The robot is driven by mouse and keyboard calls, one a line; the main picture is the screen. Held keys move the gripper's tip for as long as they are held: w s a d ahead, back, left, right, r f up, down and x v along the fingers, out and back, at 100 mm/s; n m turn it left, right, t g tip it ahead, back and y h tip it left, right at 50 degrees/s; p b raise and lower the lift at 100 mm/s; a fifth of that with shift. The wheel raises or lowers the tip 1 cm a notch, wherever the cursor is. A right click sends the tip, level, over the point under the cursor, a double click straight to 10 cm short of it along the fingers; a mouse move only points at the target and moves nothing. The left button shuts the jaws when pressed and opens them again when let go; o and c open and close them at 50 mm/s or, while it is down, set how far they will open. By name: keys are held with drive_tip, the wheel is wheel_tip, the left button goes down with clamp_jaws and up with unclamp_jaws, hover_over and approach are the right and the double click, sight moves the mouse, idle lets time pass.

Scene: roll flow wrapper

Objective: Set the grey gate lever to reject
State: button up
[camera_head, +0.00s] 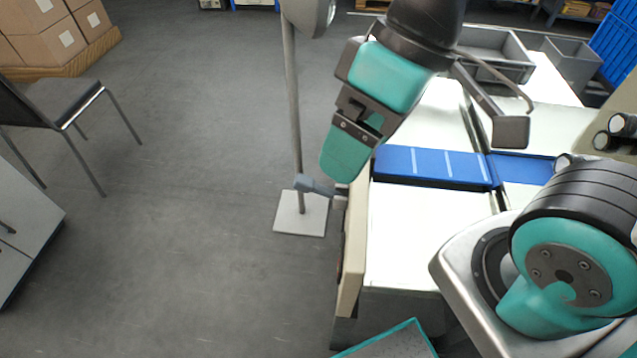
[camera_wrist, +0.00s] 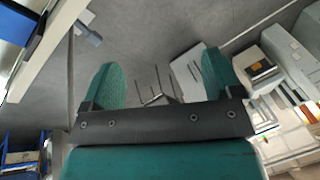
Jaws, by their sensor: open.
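The grey gate lever (camera_head: 316,187) sticks out to the left from the beige side panel of the machine in the head view. Its thicker grip end points away from the machine. It also shows in the wrist view (camera_wrist: 88,34) at the upper left, beyond and left of the left finger. My gripper (camera_head: 347,158) hangs tilted just above the lever in the head view. Its teal fingers stand wide apart in the wrist view (camera_wrist: 163,82), with nothing between them. I cannot tell the exact gap between fingertips and lever, and no reject marking is readable.
The machine's white bed (camera_head: 405,235) with blue strips (camera_head: 432,167) lies right of the lever. A grey pole on a white base plate (camera_head: 300,222) stands behind the lever. A chair (camera_head: 62,105) is at the far left. Open floor lies between.

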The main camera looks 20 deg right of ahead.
drive_tip(key=shift+w+f, duration=0.1)
drive_tip(key=shift+w, duration=0.1)
drive_tip(key=c, duration=0.3)
drive_tip(key=w+f+m, duration=0.2)
drive_tip(key=w, duration=0.1)
drive_tip(key=w+f+b, duration=0.1)
drive_tip(key=shift+w+d+m, duration=0.15)
drive_tip(key=shift+w+m, duration=0.25)
drive_tip(key=c, duration=1.1)
drive_tip(key=w+f+m, duration=0.2)
drive_tip(key=w, duration=0.1)
drive_tip(key=w+d+f+m+t+b, duration=0.1)
drive_tip(key=w, duration=0.1)
drive_tip(key=shift+d+f+y, duration=0.1)
drive_tip(key=shift+f+y, duration=0.2)
drive_tip(key=shift+f, duration=0.1)
clamp_jaws()
drive_tip(key=w+d+f+m+t+b, duration=0.1)
drive_tip(key=w+d+f+m+b, duration=0.1)
drive_tip(key=w+d+f+m, duration=0.4)
drive_tip(key=w+f+m, duration=0.1)
drive_tip(key=w+f, duration=0.3)
drive_tip(key=f, duration=0.2)
drive_tip(key=shift+t, duration=0.3)
